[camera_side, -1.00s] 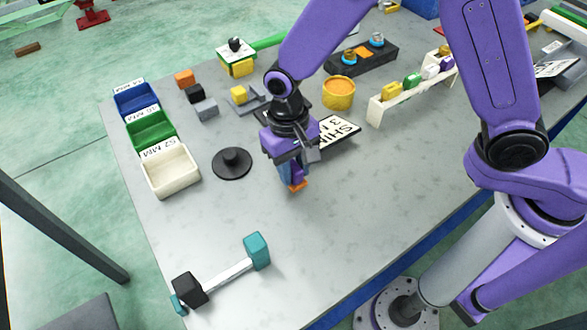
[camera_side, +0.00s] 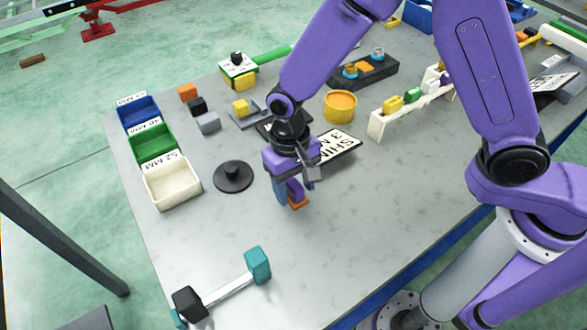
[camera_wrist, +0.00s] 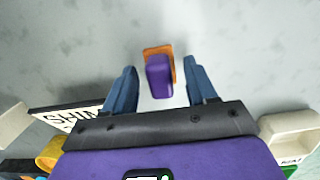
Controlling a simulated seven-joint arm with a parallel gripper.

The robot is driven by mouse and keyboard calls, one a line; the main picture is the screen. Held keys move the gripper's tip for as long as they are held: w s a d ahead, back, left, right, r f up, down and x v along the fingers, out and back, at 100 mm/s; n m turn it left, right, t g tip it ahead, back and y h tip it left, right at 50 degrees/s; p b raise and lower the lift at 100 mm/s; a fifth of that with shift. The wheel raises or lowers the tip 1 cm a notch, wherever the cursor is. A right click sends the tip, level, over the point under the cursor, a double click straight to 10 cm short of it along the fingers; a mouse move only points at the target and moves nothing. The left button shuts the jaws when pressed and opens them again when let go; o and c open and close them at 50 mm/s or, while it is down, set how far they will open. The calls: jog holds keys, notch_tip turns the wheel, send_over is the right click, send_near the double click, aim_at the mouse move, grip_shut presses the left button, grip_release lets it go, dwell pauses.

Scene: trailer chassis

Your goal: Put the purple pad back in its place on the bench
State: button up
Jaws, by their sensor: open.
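The purple pad (camera_wrist: 159,77) stands between the two blue fingers of my gripper (camera_wrist: 159,68) in the wrist view. My gripper is open. I cannot tell whether the pad touches the bench.
A black disc with a knob (camera_side: 233,177) lies just left of my gripper. A sign plate (camera_side: 338,145) lies behind it. Blue, green and white bins (camera_side: 173,185) line the left edge. A teal-and-black dumbbell-shaped piece (camera_side: 225,287) lies in front. The front right bench is clear.

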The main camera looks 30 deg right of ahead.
aim_at(291, 180)
notch_tip(291, 180, up, 12)
jog(key=w, duration=0.1)
jog(key=shift+w, duration=0.25)
jog(key=s+d+r+n, duration=0.1)
jog(key=s+d+n, duration=0.5)
jog(key=s+d, duration=0.3)
jog(key=s+d+r+n+t, duration=0.1)
jog(key=s+d+n, duration=0.5)
jog(key=d, duration=0.9)
jog(key=s, duration=0.3)
jog(key=shift+s+d+r+n+t, duration=0.3)
jog(key=shift+d, duration=0.05)
